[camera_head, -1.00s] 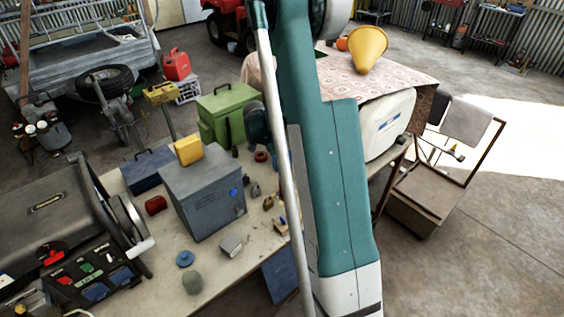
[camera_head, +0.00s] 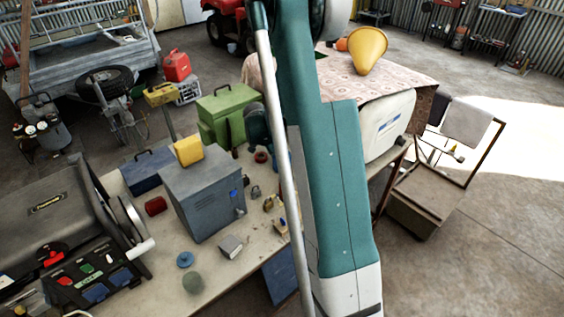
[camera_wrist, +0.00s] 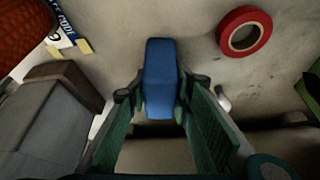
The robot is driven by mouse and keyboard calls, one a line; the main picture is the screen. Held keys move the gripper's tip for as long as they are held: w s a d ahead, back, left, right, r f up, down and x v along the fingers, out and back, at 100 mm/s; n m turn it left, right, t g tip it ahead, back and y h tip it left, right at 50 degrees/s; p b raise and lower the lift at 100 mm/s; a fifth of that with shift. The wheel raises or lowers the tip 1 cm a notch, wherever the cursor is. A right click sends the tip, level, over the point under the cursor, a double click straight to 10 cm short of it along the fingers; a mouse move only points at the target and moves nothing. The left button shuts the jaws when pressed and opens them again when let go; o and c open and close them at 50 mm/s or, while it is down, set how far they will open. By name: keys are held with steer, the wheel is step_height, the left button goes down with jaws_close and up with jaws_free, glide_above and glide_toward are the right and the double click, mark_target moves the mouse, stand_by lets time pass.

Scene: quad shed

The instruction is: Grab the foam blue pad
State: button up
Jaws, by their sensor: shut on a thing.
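The blue foam pad (camera_wrist: 160,80) is a long, rounded blue block in the middle of the wrist view. My gripper (camera_wrist: 162,92) has its green-lined fingers on either side of the pad, shut on it. The far end of the pad reaches past the fingertips, over a pale surface. I cannot tell whether the pad touches that surface. In the head view my teal arm hides the fingers and the pad.
A red tape ring (camera_wrist: 245,32) lies right of the pad, and a grey block (camera_wrist: 45,115) stands at the left. In the head view, a grey metal box (camera_head: 203,190), a green toolbox (camera_head: 222,118) and a generator (camera_head: 55,225) crowd the bench (camera_head: 225,275).

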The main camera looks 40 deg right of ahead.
steer(key=shift+r, duration=0.1)
steer(key=shift+r+p, duration=0.5)
steer(key=shift+r, duration=4.35)
